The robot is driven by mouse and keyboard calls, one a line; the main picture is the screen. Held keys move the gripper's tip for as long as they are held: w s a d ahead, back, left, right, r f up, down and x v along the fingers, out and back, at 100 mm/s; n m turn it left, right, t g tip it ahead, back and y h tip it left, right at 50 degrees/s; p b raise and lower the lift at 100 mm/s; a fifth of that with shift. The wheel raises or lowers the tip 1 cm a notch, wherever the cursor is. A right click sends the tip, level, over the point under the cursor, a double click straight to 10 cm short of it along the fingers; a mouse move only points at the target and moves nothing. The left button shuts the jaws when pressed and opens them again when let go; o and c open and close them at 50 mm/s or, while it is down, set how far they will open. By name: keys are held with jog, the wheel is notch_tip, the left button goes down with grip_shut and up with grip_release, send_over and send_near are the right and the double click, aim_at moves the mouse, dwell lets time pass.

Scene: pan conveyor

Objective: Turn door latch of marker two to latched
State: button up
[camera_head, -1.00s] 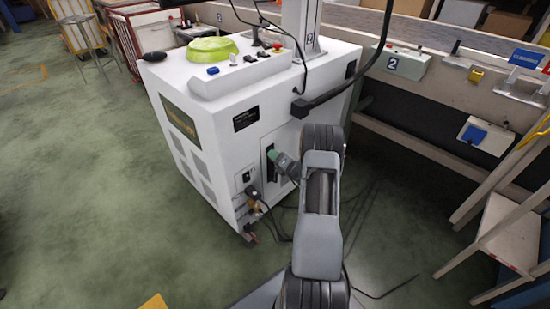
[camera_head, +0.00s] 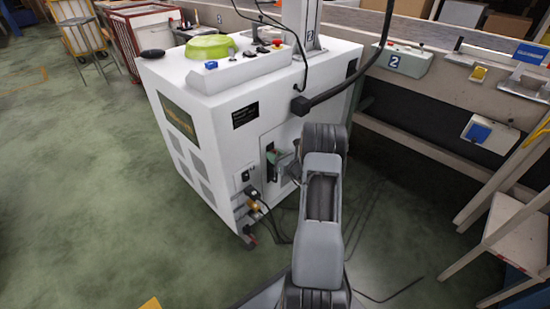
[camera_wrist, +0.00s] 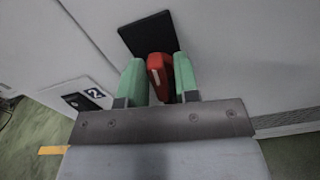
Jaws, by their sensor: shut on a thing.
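The door latch's red handle (camera_wrist: 158,76) stands on a black plate (camera_wrist: 147,35) in the wrist view. The plate (camera_head: 269,168) also shows on the white cabinet's front in the head view, partly hidden by my gripper. My gripper (camera_wrist: 158,82) has its green fingers on both sides of the red handle and is shut on it. In the head view my gripper (camera_head: 277,158) is at the plate. A label with a 2 (camera_wrist: 95,93) is beside the latch. The handle is hidden in the head view.
The white cabinet (camera_head: 215,135) carries a green bowl-like thing (camera_head: 209,47) and a control panel (camera_head: 240,68) on top. Cables and fittings (camera_head: 254,205) hang below the latch. Another box marked 2 (camera_head: 394,60) is on the rail at right. Green floor is free at left.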

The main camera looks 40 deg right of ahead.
jog(key=shift+n+b, duration=0.35)
jog(key=shift+n, duration=0.45)
jog(key=o, duration=0.6)
jog(key=shift+s, duration=0.15)
jog(key=s+d+p, duration=0.2)
jog(key=s+p, duration=0.2)
jog(key=s, duration=0.9)
jog(key=shift+s+d, duration=0.2)
jog(key=shift+d, duration=0.05)
